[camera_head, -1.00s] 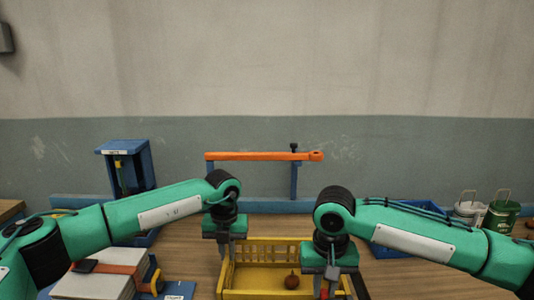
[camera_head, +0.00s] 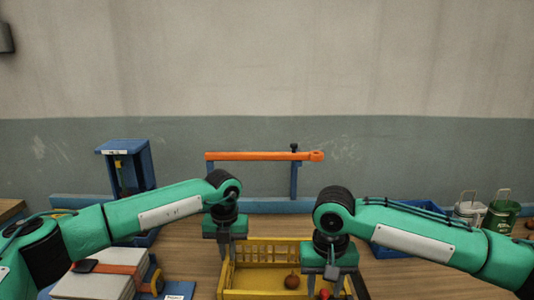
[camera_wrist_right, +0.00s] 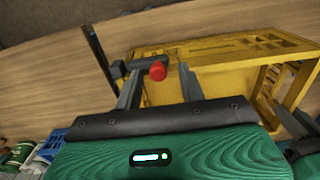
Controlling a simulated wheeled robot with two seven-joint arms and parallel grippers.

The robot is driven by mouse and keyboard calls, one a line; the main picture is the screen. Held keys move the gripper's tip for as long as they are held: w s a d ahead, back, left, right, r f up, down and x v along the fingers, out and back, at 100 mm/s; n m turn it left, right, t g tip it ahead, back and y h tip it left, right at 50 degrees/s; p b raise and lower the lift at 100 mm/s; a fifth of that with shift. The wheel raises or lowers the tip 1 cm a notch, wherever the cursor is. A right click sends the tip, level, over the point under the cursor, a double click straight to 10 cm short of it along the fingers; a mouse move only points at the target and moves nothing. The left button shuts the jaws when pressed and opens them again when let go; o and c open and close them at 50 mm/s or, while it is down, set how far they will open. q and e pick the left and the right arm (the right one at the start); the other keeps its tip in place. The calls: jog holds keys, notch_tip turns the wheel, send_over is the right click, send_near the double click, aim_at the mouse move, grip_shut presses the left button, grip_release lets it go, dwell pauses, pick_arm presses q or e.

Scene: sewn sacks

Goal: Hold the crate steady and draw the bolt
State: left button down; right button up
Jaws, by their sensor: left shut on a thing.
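The yellow crate (camera_head: 262,295) stands on the bench at the bottom middle of the head view; its slatted wall also shows in the wrist view (camera_wrist_right: 222,52). My left gripper (camera_head: 224,256) is shut on the crate's left wall. The bolt is a dark grey bar (camera_wrist_right: 121,69) with a red knob (camera_wrist_right: 158,71) at its end. The knob also shows in the head view (camera_head: 325,293), low beside the crate's right side. My right gripper (camera_wrist_right: 160,66) is open, its two fingers apart on either side of the knob, with gaps showing.
A round brown onion-like thing (camera_head: 291,281) lies in the crate. An orange bar (camera_head: 260,156) on blue posts stands behind. A blue stand (camera_head: 127,168) is at the back left, a strapped grey bundle (camera_head: 95,284) at the front left, and tins (camera_head: 502,215) at the right.

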jog(key=shift+r, duration=4)
